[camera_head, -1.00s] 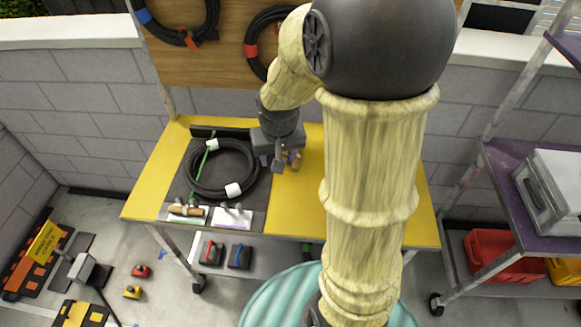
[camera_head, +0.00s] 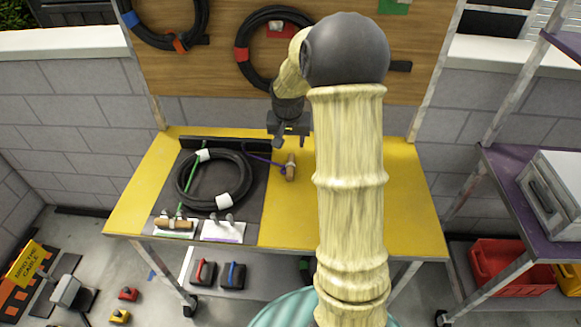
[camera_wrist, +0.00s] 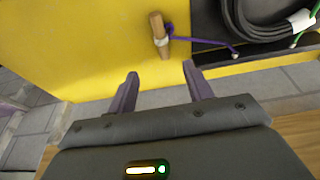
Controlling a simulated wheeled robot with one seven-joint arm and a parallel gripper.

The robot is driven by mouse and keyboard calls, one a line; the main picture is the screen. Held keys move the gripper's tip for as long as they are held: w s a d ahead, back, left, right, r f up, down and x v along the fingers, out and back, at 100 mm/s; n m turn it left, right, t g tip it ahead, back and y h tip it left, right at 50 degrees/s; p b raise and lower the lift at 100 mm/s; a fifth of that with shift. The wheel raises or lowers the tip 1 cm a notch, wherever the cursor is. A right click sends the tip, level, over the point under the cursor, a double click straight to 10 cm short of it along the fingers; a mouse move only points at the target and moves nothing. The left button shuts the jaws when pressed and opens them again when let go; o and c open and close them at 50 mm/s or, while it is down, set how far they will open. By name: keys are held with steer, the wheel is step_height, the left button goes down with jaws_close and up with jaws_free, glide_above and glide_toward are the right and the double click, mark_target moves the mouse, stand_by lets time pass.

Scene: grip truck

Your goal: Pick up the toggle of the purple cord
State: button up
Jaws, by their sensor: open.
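The toggle (camera_head: 291,168) is a short brown wooden peg lying on the yellow table, just right of the dark mat. The purple cord (camera_head: 262,160) runs from it to the left, toward the back edge of the mat. In the wrist view the toggle (camera_wrist: 158,29) lies beyond the fingertips, with the purple cord (camera_wrist: 202,38) tied at it and leading right to a small fixing. My gripper (camera_head: 290,143) is open and empty, above the back of the table. Its two purple fingers (camera_wrist: 160,70) are apart, with nothing between them.
A coiled black cable (camera_head: 215,180) with white bands lies on the dark mat. A green cord (camera_head: 190,186) runs along its left to another wooden toggle (camera_head: 174,224) at the front. The table's right side (camera_head: 410,200) is clear.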

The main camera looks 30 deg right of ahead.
glide_above(290, 164)
steer(key=s, duration=0.2)
steer(key=f, duration=0.6)
steer(key=f+p, duration=0.1)
steer(key=f, duration=0.2)
steer(key=shift+a+f, duration=0.3)
steer(key=shift+a, duration=0.1)
steer(key=shift+f, duration=0.1)
steer(key=shift+p+x, duration=0.6)
steer(key=shift+x, duration=1.95)
steer(key=shift+w, duration=0.15)
steer(key=c, duration=1.1)
